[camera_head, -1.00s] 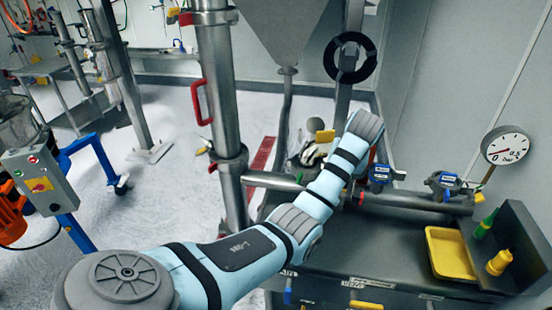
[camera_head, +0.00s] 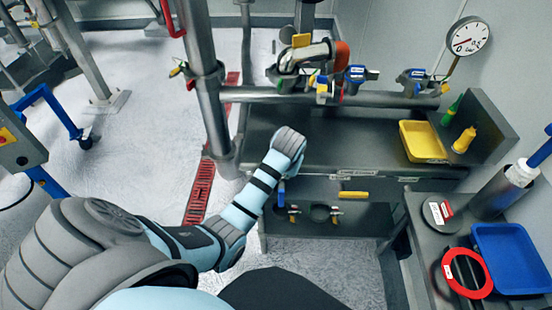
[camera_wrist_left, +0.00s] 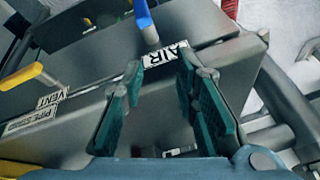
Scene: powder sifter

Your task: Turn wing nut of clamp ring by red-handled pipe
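The steel pipe (camera_head: 208,112) with the red handle (camera_head: 173,18) stands upright left of the workbench. Its clamp ring (camera_head: 208,77) sits around the pipe below the handle. A small coloured part, apparently the wing nut (camera_head: 181,69), sticks out left of the ring. My left arm ends right of this pipe, over the bench front. In the head view its wrist hides the fingers. In the left wrist view my left gripper (camera_wrist_left: 162,72) is open and empty, its teal pads apart before a blue lever (camera_wrist_left: 144,22) and an AIR label (camera_wrist_left: 166,55). My right gripper is out of view.
A horizontal pipe (camera_head: 300,97) with blue valves crosses behind the bench (camera_head: 350,150). A yellow tray (camera_head: 422,141) and bottles stand at its right. A blue tray (camera_head: 510,258) and red ring (camera_head: 467,273) lie at lower right.

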